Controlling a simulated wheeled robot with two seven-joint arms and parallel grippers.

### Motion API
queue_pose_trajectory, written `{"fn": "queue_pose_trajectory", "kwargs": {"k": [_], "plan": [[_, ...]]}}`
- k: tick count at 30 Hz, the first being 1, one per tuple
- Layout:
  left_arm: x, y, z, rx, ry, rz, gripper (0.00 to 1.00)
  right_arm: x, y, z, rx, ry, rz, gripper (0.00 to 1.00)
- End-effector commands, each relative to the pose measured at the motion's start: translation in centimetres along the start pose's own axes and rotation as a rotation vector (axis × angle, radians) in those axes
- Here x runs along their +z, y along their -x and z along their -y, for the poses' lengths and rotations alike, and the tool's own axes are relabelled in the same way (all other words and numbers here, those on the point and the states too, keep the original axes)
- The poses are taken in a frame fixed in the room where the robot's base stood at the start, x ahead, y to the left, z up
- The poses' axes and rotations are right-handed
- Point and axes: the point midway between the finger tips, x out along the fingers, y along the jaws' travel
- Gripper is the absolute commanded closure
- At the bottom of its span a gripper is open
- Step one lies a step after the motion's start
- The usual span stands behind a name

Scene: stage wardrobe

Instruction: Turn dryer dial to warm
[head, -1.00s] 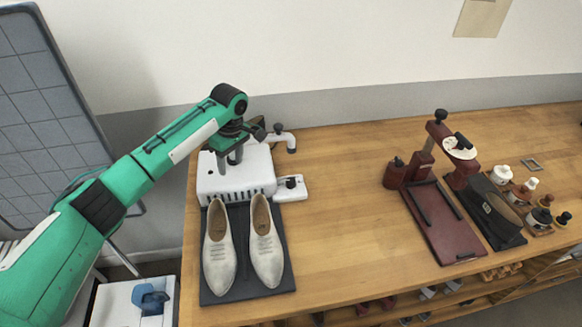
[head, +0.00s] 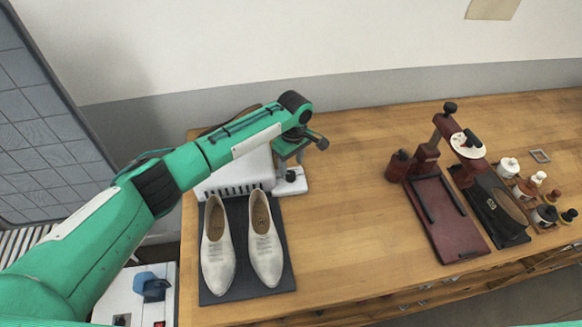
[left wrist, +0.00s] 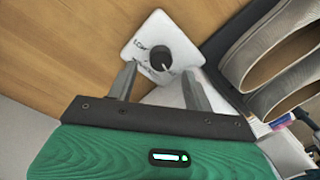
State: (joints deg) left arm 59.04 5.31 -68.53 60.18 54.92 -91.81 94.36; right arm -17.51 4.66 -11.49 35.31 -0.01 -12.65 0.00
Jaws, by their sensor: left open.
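The white dryer (head: 238,178) stands at the table's left end, with a small white dial panel (head: 292,187) at its right side. The black dial (left wrist: 162,58) shows in the left wrist view on that panel (left wrist: 143,40), beside printed words; one looks like "LOW". A pale mark is on the dial, but its setting is too small to tell. My left gripper (left wrist: 159,70) is open, its two fingers on either side of the dial's near edge; I cannot tell whether they touch it. In the head view my left arm hides part of the dryer and its nozzle.
Two white shoes (head: 217,248) stand on a dark mat (head: 241,285) in front of the dryer. A dark red press (head: 447,220), a dark shoe stand and several small bottles are at the right. The middle of the table (head: 345,210) is clear.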

Motion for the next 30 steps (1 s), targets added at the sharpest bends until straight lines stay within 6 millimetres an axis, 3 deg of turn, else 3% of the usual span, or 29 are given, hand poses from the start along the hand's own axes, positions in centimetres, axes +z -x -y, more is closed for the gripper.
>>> {"fn": "queue_pose_trajectory", "kwargs": {"k": [3,9,19,26,30], "plan": [[0.0,-1.9,0.0,-0.001,0.000,0.000,0.48,-1.1,0.6,-0.3,0.003,0.001,-0.014,0.64],[0.0,-3.8,0.0,0.000,-0.001,0.000,0.48,-1.3,0.8,-0.3,0.003,0.000,-0.016,0.64],[0.0,-4.1,0.0,0.001,0.000,0.000,0.48,-0.8,0.8,-0.2,0.002,0.000,-0.010,0.64],[0.0,-4.1,0.0,0.001,0.000,0.000,0.93,-0.8,0.8,0.1,-0.001,-0.002,-0.010,0.64],[0.0,-4.1,0.0,0.000,-0.002,0.000,0.93,-0.8,0.9,0.2,-0.002,-0.002,-0.010,0.64]]}}
